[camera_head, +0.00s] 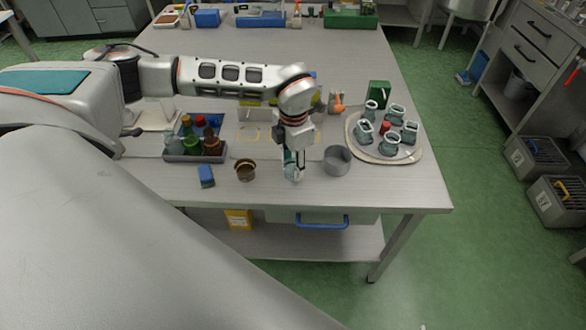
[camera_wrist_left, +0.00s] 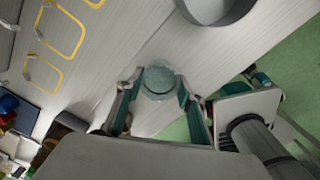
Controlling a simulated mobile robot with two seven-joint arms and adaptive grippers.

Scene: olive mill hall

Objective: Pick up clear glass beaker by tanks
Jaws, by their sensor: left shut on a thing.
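The clear glass beaker (camera_head: 291,173) is near the front edge of the table, between a brown cup and a grey round container in the head view. My left gripper (camera_head: 290,160) reaches down onto it from above and is shut on it. In the left wrist view the beaker (camera_wrist_left: 159,80) sits between the two teal fingertips of my left gripper (camera_wrist_left: 157,92). Whether its base touches the table is unclear.
The grey container (camera_head: 337,160) stands just right of the beaker, the brown cup (camera_head: 245,170) to its left. A blue block (camera_head: 206,176) and a bottle tray (camera_head: 183,157) lie further left. A round tray (camera_head: 421,151) with several glass vessels stands at the right.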

